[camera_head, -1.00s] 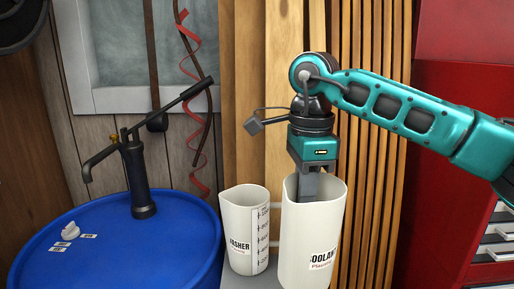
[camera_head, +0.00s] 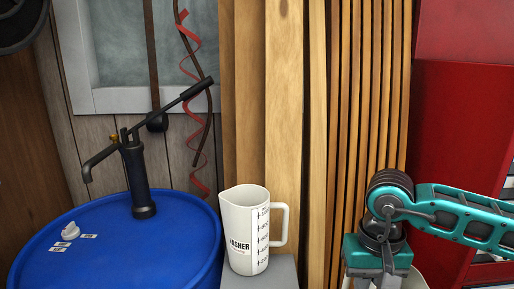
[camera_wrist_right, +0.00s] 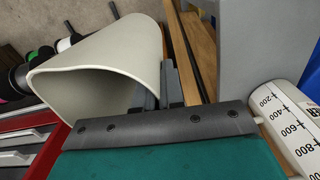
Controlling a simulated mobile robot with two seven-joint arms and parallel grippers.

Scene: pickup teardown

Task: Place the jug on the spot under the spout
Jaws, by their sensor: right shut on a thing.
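My right gripper (camera_head: 378,270) is low at the right of the head view, its fingertips cut off by the bottom edge. In the right wrist view its fingers (camera_wrist_right: 160,90) are shut on the wall of a cream coolant jug (camera_wrist_right: 105,62). Only a little of this jug's rim (camera_head: 415,281) shows in the head view. A second jug, the washer jug (camera_head: 245,225), stands upright on a grey stand (camera_head: 287,272), handle to the right. It also shows in the wrist view (camera_wrist_right: 290,130). The pump's spout (camera_head: 97,160) hangs over the left of the blue drum. My left gripper is not in view.
The blue drum (camera_head: 160,255) with its black hand pump (camera_head: 136,180) fills the lower left. Wooden slats (camera_head: 290,120) stand behind the jugs. A red cabinet (camera_head: 450,120) is at the right, with drawers (camera_wrist_right: 30,145) in the wrist view.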

